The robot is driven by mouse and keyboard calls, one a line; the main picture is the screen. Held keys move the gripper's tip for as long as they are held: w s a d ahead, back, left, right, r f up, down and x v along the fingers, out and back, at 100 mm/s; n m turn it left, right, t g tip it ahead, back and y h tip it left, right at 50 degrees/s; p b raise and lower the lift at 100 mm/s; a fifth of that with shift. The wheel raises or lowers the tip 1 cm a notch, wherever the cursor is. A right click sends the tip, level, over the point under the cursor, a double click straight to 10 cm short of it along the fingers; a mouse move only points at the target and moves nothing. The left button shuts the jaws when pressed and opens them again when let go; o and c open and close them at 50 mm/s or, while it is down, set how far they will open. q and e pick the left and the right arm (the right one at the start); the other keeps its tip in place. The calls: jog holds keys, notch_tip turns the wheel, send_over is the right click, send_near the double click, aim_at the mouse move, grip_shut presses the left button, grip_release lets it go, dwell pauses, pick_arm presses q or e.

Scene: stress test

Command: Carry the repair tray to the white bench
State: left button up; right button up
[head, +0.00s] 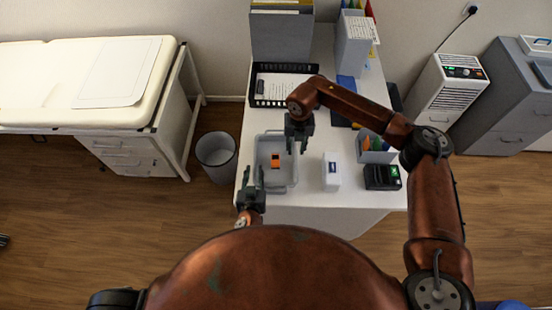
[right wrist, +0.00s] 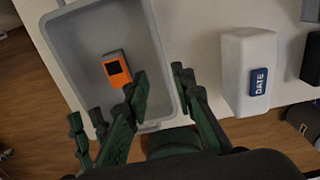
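The repair tray (head: 293,178) is a grey, shallow, open bin on the near left part of a white desk. An orange device (head: 275,160) lies inside it. My left gripper (head: 254,171) is at the tray's near left side, its two fingers apart on either side of the wall. My right gripper (head: 297,150) points down at the tray's right wall; in the right wrist view (right wrist: 160,75) its fingers are spread, one inside and one outside the rim. Contact with the walls cannot be told. The white bench (head: 60,60) is a padded couch at the far left.
A white box labelled DATE (head: 331,172) stands just right of the tray, with a black device (head: 382,177) beyond it. A black paper tray (head: 284,88) is behind. A waste bin (head: 216,155) stands on the floor between desk and bench. Open floor lies in front of the bench.

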pick_arm(q)
jog(key=shift+w+f, duration=0.1)
jog(key=shift+f, duration=0.2)
pick_arm(e)
jog(key=shift+w+f, duration=0.1)
jog(key=shift+f, duration=0.15)
pick_arm(q)
jog(key=shift+d+r, duration=0.1)
jog(key=shift+d, duration=0.05)
pick_arm(e)
jog(key=shift+d, duration=0.15)
